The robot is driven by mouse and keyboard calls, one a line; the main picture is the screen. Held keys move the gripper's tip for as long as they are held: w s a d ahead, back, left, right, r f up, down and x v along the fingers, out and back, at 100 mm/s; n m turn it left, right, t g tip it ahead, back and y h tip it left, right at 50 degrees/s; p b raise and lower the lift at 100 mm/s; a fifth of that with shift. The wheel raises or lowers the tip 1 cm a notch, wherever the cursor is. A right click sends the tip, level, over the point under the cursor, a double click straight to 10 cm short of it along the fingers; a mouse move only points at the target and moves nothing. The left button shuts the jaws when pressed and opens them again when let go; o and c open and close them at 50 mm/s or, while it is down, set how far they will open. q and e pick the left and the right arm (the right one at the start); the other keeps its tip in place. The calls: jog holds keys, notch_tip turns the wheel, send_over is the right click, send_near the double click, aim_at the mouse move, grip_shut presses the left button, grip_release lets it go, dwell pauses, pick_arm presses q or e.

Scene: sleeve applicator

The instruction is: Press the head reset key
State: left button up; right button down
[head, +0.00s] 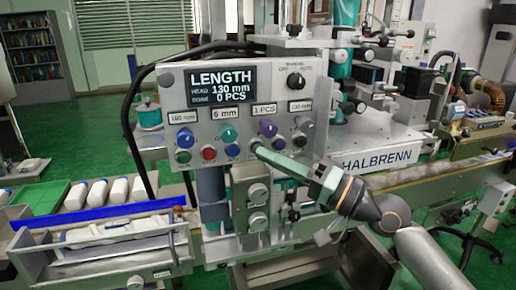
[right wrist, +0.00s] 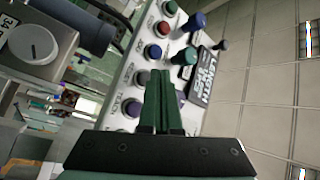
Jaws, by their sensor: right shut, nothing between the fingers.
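The grey control panel (head: 245,110) carries a row of round keys under several knobs. From left, I see a green key (head: 184,156), a red key (head: 208,153) and a blue key (head: 233,150). A purple key (head: 278,145) is right of my fingertips. Contact is unclear. My left gripper is not in view.
A dark display (head: 222,86) reads LENGTH, 130 mm, 0 PCS. A blue knob (head: 186,138), a green knob (head: 228,135) and a purple knob (head: 267,128) stick out above the keys. A metal bracket assembly (head: 256,205) stands below the panel. White bottles (head: 118,190) are at left.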

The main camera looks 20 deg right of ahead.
jog(key=shift+w, duration=0.2)
jog(key=shift+w, duration=0.25)
jog(key=shift+w+b, duration=0.35)
jog(key=shift+w, duration=0.1)
dwell(0.8)
jog(key=shift+s, duration=0.1)
jog(key=shift+s+p, duration=0.3)
jog(key=shift+s, duration=0.45)
jog(key=s+p, duration=0.1)
jog(key=s, duration=0.4)
jog(key=shift+d, duration=0.1)
